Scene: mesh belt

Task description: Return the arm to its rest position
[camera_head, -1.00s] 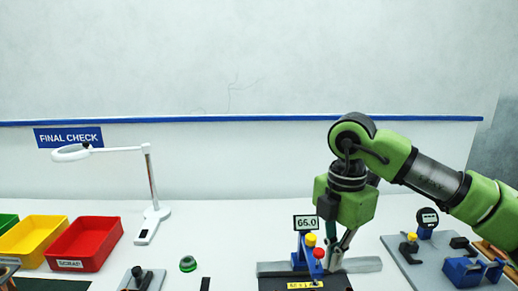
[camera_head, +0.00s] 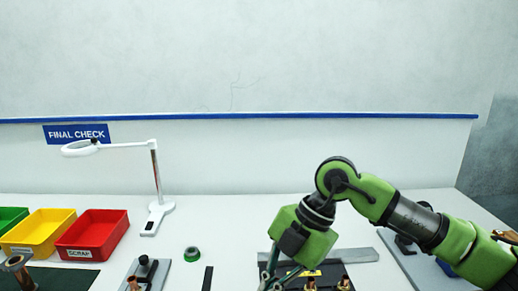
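My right arm comes in from the right, bent at a raised elbow, with green and black links. Its gripper (camera_head: 274,279) points down over the front middle of the table, at the bottom edge of the picture. The fingertips are partly cut off, and I cannot tell how far apart they are or whether they hold anything. My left arm and gripper are not clearly in view.
A red scrap bin (camera_head: 92,235), a yellow bin (camera_head: 38,231) and a green bin (camera_head: 10,219) stand at left. A white magnifier lamp (camera_head: 157,190) stands beside them. A green-topped round item (camera_head: 192,254) and a dark strip (camera_head: 207,278) lie left of the gripper. Copper-coloured parts (camera_head: 344,284) show at the bottom.

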